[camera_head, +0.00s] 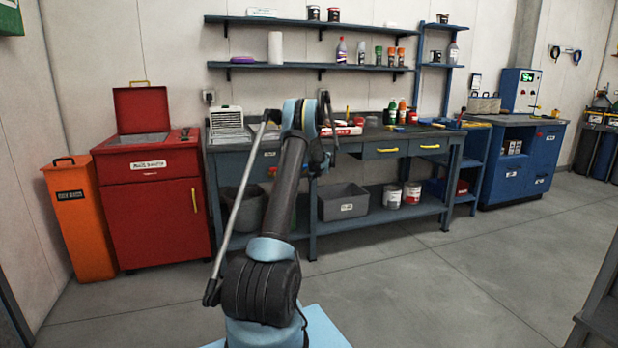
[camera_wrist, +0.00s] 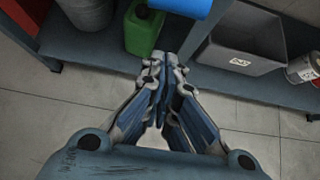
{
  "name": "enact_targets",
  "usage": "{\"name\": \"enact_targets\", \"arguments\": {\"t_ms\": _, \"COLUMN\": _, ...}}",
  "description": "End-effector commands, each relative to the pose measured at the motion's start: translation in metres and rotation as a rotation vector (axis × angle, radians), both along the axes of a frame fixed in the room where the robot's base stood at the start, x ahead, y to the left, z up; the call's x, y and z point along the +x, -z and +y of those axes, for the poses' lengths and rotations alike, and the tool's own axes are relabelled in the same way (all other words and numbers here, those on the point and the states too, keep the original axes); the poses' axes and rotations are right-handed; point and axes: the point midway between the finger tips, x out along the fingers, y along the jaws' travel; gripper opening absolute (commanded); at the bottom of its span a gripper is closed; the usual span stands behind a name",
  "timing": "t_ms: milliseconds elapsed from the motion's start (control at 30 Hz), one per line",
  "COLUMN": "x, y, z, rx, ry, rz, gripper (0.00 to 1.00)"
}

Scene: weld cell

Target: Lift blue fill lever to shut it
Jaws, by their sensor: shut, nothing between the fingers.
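My gripper (camera_wrist: 162,62) is shut and empty in the wrist view, its fingertips together and pointing at the lower shelf of the workbench. A bright blue rounded piece (camera_wrist: 183,6) is cut off by the top edge of that view, just beyond and above the fingertips and apart from them. I cannot tell whether it is the blue fill lever. A green canister (camera_wrist: 145,28) stands on the shelf beyond the fingertips, slightly left. In the head view I make out no fill lever for certain, and my arm covers part of the bench front.
The workbench's lower shelf (camera_wrist: 110,60) also holds a grey bin (camera_wrist: 235,40) at right and paint cans (camera_wrist: 304,69). A bench leg (camera_wrist: 208,35) stands right of the fingertips. A red parts washer (camera_head: 155,210) is left of the bench. The floor (camera_head: 400,285) in front is clear.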

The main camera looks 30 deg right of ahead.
Motion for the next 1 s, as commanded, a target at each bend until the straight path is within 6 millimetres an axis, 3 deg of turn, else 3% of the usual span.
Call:
{"name": "enact_targets", "arguments": {"t_ms": 500, "x": -0.046, "y": -0.060, "z": 0.007, "rx": 0.000, "ry": 0.001, "rz": 0.002, "gripper": 0.00}}
{"name": "enact_targets", "arguments": {"t_ms": 867, "x": -0.052, "y": -0.070, "z": 0.010, "rx": -0.001, "ry": -0.003, "rz": 0.002, "gripper": 0.00}}
{"name": "enact_targets", "arguments": {"t_ms": 1000, "x": -0.052, "y": -0.078, "z": 0.024, "rx": -0.025, "ry": -0.036, "rz": 0.014, "gripper": 0.00}}
